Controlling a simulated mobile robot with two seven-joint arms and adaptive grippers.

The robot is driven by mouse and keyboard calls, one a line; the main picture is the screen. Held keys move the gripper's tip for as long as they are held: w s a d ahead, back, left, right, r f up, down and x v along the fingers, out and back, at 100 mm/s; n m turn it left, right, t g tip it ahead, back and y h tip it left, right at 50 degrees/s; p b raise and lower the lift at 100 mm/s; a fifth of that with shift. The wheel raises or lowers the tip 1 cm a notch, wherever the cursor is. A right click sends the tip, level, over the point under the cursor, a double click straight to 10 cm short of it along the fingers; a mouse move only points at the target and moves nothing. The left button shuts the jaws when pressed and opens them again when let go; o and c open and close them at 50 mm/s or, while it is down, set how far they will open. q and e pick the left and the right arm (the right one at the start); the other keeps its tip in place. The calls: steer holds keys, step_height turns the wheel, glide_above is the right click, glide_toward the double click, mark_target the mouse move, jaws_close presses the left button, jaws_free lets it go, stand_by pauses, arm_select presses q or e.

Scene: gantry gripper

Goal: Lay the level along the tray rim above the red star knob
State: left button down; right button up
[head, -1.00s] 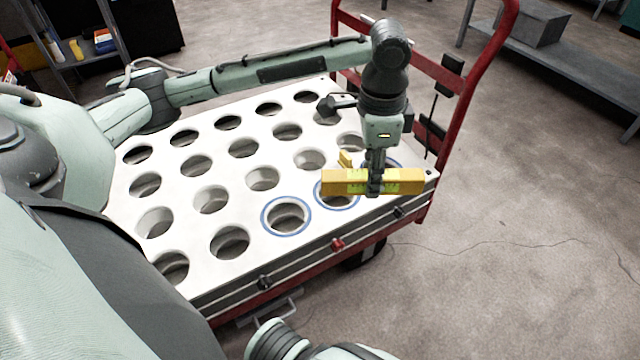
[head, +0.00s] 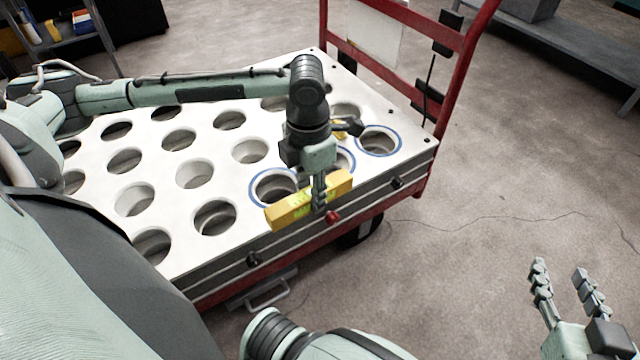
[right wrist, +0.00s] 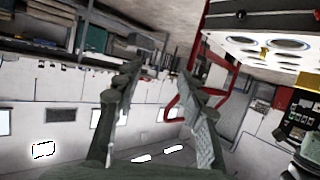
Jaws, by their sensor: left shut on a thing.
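The yellow level (head: 288,208) is in my left gripper (head: 319,204), which is shut on its middle. In the head view the level lies roughly in line with the near right rim of the white tray (head: 213,146), just up and left of the red star knob (head: 333,217). I cannot tell whether the level touches the rim. My right gripper (head: 561,272) is open and empty, at the lower right over the floor, well away from the tray. Its fingers also show in the right wrist view (right wrist: 160,90).
The tray has rows of round holes, several ringed in blue (head: 379,141). Dark knobs (head: 253,258) sit on its side either side of the red one. A red cart handle (head: 455,100) rises behind. Floor at the right is clear.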

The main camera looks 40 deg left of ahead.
arm_select(q)
steer(key=w+a+f+b, duration=0.1)
steer(key=w+f, duration=0.1)
steer(key=w, duration=0.1)
steer(key=w+a+f, duration=0.2)
steer(key=w, duration=0.2)
steer(key=w+a+f+b, duration=0.1)
steer(key=w+a+f, duration=0.1)
steer(key=w+f, duration=0.1)
steer(key=shift+w+a+b, duration=0.15)
steer(key=shift+w+b, duration=0.05)
steer(key=shift+b, duration=0.15)
step_height(320, 180, down, 4)
steer(key=shift+r+b, duration=0.25)
steer(key=shift+b, duration=0.2)
steer(key=shift+f, duration=0.3)
arm_select(e)
steer(key=a+r+t+y, duration=0.2)
steer(key=a+r+t, duration=0.1)
steer(key=r, duration=0.5)
steer(key=s+a+r+t+y, duration=0.1)
steer(key=a+r+t+y, duration=0.1)
steer(key=r+t, duration=0.3)
step_height(320, 180, up, 3)
steer(key=shift+s+a+y, duration=0.3)
steer(key=shift+a+y, duration=0.1)
steer(key=shift+y, duration=0.2)
